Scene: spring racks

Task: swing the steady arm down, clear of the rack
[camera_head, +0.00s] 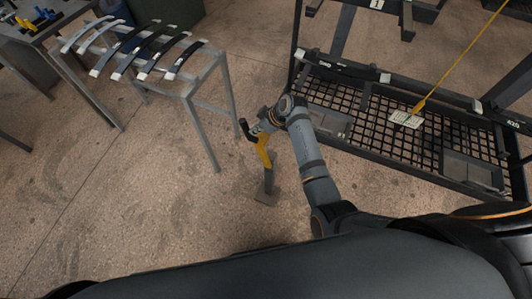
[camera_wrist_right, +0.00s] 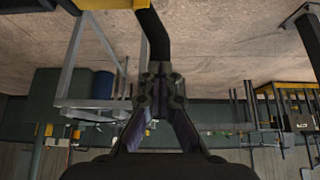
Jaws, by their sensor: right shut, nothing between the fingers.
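A yellow arm with a black grip, which looks like the steady arm (camera_head: 263,153), stands on a grey post with a floor plate, just left of the rack. The dark rack (camera_head: 345,146) with a mesh deck is at the right in the head view. My right gripper (camera_head: 262,126) is at the top of the yellow arm, beside the black grip, and is shut and empty. In the right wrist view, the shut fingertips (camera_wrist_right: 160,78) are close to the black grip (camera_wrist_right: 152,35); I cannot tell whether they touch. My left gripper is not in view.
A grey metal stand (camera_head: 205,80) holding several curved leaf springs (camera_head: 140,48) is at the upper left. A workbench (camera_head: 42,32) is in the corner. A yellow line (camera_head: 460,55) with a white tag (camera_head: 406,119) hangs over the rack. The floor left of the post is clear.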

